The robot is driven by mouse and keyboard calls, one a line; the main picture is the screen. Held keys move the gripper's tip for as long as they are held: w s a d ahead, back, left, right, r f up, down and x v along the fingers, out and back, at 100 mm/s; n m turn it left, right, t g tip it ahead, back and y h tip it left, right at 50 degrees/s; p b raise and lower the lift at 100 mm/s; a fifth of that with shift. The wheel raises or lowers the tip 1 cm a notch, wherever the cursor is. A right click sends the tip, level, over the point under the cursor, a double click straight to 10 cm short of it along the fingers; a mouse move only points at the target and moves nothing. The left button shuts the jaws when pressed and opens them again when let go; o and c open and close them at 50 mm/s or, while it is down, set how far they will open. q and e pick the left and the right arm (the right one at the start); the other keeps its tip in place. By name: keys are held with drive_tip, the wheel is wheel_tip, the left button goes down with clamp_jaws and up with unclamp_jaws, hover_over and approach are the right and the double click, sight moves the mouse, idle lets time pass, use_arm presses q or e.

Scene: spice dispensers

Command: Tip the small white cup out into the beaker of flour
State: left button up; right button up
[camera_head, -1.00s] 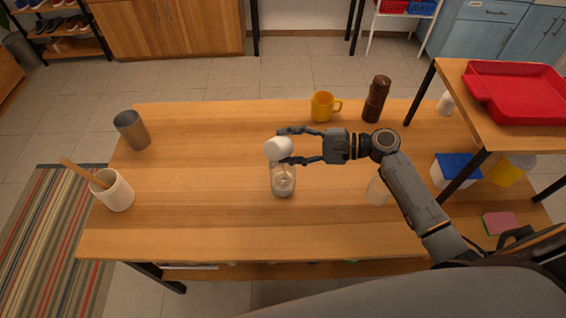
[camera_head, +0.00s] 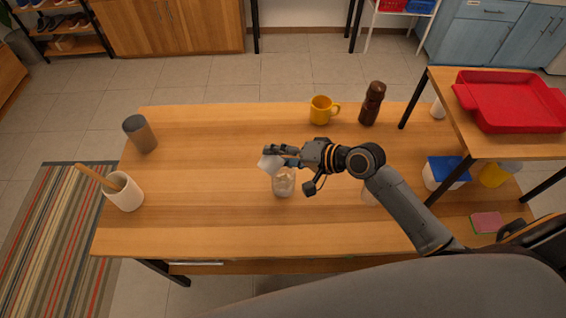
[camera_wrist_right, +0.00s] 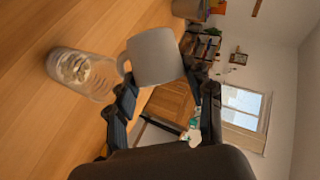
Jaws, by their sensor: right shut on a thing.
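My right gripper (camera_head: 284,155) is shut on the small white cup (camera_head: 270,164) and holds it above the table, just over and slightly left of the beaker's top. The cup is tilted. In the right wrist view the cup (camera_wrist_right: 154,56) is between the fingers (camera_wrist_right: 166,98), its handle side towards the beaker. The clear glass beaker (camera_head: 284,184) stands upright on the table, with pale contents low inside. It also shows in the right wrist view (camera_wrist_right: 76,70). The inside of the cup is not clearly visible. My left gripper is not in view.
A yellow mug (camera_head: 321,110) and a brown pepper mill (camera_head: 372,103) stand at the back. A grey tumbler (camera_head: 140,134) and a white crock (camera_head: 125,193) with a wooden utensil stand at the left. A raised shelf with a red tray (camera_head: 510,128) is at the right. The table's left middle is clear.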

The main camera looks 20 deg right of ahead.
sight(274, 168)
drive_tip(key=n+h+p, duration=0.1)
drive_tip(key=p, duration=0.1)
drive_tip(key=a+n+t+h+p, duration=0.1)
drive_tip(key=p, duration=0.1)
drive_tip(key=shift+s, duration=0.3)
drive_tip(key=shift+s+a+f+n+t+h+p, duration=0.25)
drive_tip(key=shift+n+h+p, duration=0.25)
drive_tip(key=shift+p, duration=0.35)
drive_tip(key=shift+s+a+f+n+t+h+p, duration=0.15)
drive_tip(key=shift+s+a+n+t+h+p, duration=0.2)
drive_tip(key=shift+a+p, duration=0.25)
drive_tip(key=s+a+f+n+t+h+b, duration=0.3)
drive_tip(key=a+f+n+b, duration=0.1)
drive_tip(key=a, duration=0.1)
use_arm(q)
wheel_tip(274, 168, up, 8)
drive_tip(key=p, duration=0.3)
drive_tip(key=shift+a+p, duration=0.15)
drive_tip(key=shift+p, duration=0.2)
use_arm(e)
drive_tip(key=r, duration=0.5)
drive_tip(key=shift+s+r, duration=0.2)
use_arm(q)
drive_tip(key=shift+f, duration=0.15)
